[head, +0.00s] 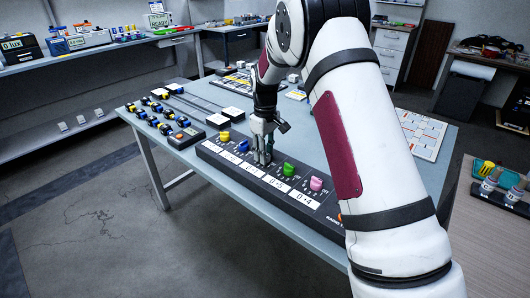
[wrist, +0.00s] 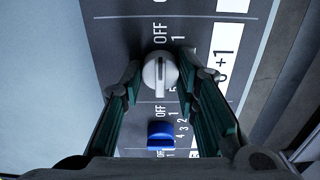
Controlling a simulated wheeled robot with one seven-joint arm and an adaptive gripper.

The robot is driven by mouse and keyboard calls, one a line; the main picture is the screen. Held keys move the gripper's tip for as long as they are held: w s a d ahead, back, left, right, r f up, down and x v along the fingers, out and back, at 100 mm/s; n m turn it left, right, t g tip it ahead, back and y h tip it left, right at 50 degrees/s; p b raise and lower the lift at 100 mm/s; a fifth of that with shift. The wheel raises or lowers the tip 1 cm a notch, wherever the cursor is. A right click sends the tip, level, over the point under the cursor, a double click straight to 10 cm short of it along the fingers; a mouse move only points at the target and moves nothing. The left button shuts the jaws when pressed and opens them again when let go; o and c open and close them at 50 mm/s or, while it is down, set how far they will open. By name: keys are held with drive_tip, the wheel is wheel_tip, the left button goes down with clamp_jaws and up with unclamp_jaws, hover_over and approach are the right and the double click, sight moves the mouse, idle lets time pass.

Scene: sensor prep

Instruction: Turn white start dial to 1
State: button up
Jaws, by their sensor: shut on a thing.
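The white dial (wrist: 160,73) is on a dark control panel (wrist: 120,35) in the wrist view. Its grip bar runs up and down in the picture, with OFF printed above it and a 1 at its upper right. I cannot tell which end of the bar is the pointer. My gripper (wrist: 161,74) has one finger on each side of the dial and is shut on it. In the head view my gripper (head: 262,155) reaches down to the middle of the panel and hides the white dial.
A blue dial (wrist: 160,134) sits just below the white one in the wrist view. The head view shows yellow (head: 225,136), green (head: 289,169) and pink (head: 316,184) dials in the same row. Sliders and small blocks stand on the table (head: 150,98) behind the panel.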

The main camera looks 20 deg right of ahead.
drive_tip(key=shift+m, duration=0.3)
drive_tip(key=shift+a+m, duration=0.1)
drive_tip(key=shift+m, duration=2.3)
drive_tip(key=shift+b, duration=0.3)
drive_tip(key=o, duration=1.2)
drive_tip(key=shift+c, duration=0.2)
drive_tip(key=shift+r, duration=0.1)
wheel_tip(320, 180, up, 12)
